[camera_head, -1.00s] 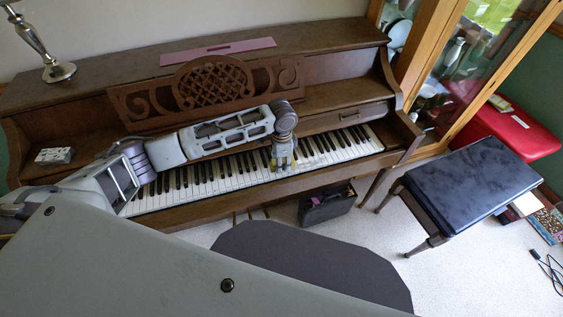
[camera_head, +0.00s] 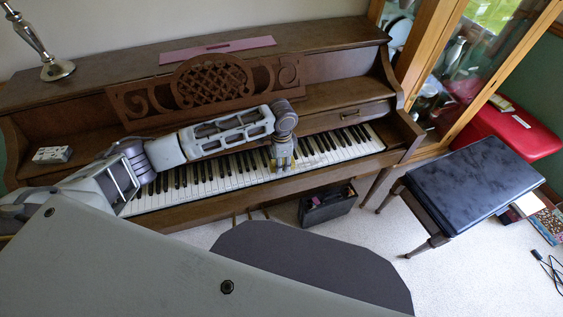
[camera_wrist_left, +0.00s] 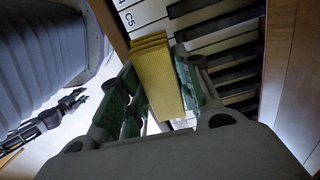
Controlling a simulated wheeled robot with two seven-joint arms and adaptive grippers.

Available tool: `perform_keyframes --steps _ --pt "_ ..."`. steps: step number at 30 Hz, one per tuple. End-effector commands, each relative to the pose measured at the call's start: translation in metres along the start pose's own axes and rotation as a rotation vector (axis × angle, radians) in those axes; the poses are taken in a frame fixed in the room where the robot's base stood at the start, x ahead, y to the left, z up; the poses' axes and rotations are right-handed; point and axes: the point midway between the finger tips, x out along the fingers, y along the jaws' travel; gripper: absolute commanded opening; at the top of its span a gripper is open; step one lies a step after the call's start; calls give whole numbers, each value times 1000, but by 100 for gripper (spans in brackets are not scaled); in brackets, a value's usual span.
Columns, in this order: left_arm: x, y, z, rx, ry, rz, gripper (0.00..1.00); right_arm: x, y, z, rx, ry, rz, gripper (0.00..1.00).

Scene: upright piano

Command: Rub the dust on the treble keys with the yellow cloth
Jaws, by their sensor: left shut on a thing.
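My left gripper (camera_head: 282,163) points down at the right-hand part of the piano keys (camera_head: 220,177), close to them. In the left wrist view my left gripper (camera_wrist_left: 157,68) is shut on the folded yellow cloth (camera_wrist_left: 162,88), which sits between its green pads. The cloth's far end overlaps the white keys (camera_wrist_left: 147,16) in that view; I cannot tell if it touches them. Only a sliver of the cloth (camera_head: 272,164) shows in the head view. Dust on the keys is too faint to make out surely. My right gripper is not in view.
The brown piano's music stand (camera_head: 213,84) rises behind my arm. A black bench (camera_head: 475,183) stands to the right, beside a glass cabinet (camera_head: 450,65) and a red box (camera_head: 515,130). A dark case (camera_head: 328,207) is on the floor below the keyboard.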

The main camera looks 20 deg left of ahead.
Motion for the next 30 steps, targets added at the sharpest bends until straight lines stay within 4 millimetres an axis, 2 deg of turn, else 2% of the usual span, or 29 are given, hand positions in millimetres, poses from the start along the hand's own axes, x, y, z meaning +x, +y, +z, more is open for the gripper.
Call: perform_keyframes --steps 9,30 --pt "2 0 0 0 0 0 14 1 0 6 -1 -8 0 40" --pt "10 0 0 0 0 1 14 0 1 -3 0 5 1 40"
